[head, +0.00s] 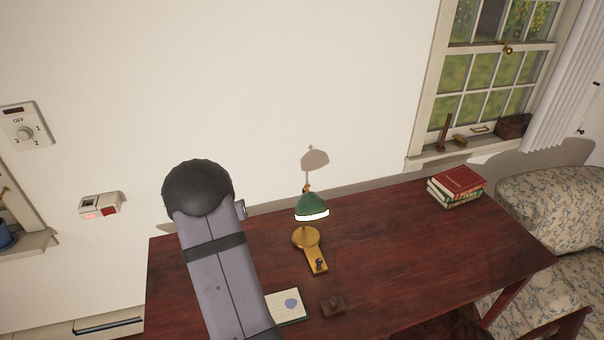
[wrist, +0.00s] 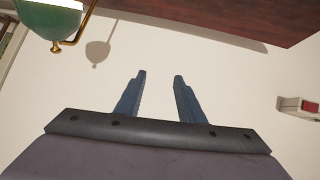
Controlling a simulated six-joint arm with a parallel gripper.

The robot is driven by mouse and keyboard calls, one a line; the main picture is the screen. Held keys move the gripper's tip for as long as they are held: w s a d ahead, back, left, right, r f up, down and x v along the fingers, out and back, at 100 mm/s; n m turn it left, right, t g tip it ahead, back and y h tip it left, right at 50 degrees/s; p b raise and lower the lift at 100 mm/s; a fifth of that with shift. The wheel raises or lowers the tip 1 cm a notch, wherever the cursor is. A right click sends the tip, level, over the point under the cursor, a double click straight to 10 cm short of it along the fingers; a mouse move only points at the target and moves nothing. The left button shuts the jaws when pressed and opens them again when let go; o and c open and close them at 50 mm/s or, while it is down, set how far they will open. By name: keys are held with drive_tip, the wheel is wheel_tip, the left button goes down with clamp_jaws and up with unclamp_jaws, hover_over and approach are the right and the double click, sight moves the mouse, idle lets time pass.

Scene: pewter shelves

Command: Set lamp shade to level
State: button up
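The desk lamp has a green shade (head: 312,206) with a bright lower rim, on a brass base (head: 307,239) standing on the dark red desk. The shade looks slightly tilted in the head view. In the wrist view the green shade (wrist: 48,18) is at the top left, cut by the frame edge, with its brass arm (wrist: 76,32) beside it. My gripper (wrist: 158,74) is open and empty, its two blue fingers apart against the wall. It is clear of the shade. In the head view my arm hides part of the desk's left side, and the gripper cannot be made out.
The desk (head: 400,240) has free room right of the lamp. Red and green books (head: 457,187) lie at its back right. A notepad (head: 288,306) and a small brown block (head: 333,305) are near the front. A wall switch box (head: 99,205) is at left; a floral armchair (head: 555,215) is at right.

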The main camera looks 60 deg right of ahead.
sight(310, 200)
drive_tip(key=s+d+r+m+g+h+p, duration=0.2)
drive_tip(key=s+d+m+g+h, duration=0.3)
drive_tip(key=s+d, duration=0.8)
drive_tip(key=shift+n+g+y, duration=0.6)
drive_tip(key=shift+y, duration=0.1)
drive_tip(key=shift+s+p+x, duration=0.15)
drive_tip(key=shift+p+x, duration=0.45)
drive_tip(key=shift+x, duration=0.5)
drive_tip(key=shift+s+p+x, duration=0.2)
drive_tip(key=shift+p+x, duration=0.4)
drive_tip(key=shift+x, duration=0.55)
drive_tip(key=shift+s+p+x, duration=0.15)
drive_tip(key=shift+p+x, duration=0.45)
drive_tip(key=shift+x, duration=0.5)
drive_tip(key=shift+f, duration=0.15)
clamp_jaws()
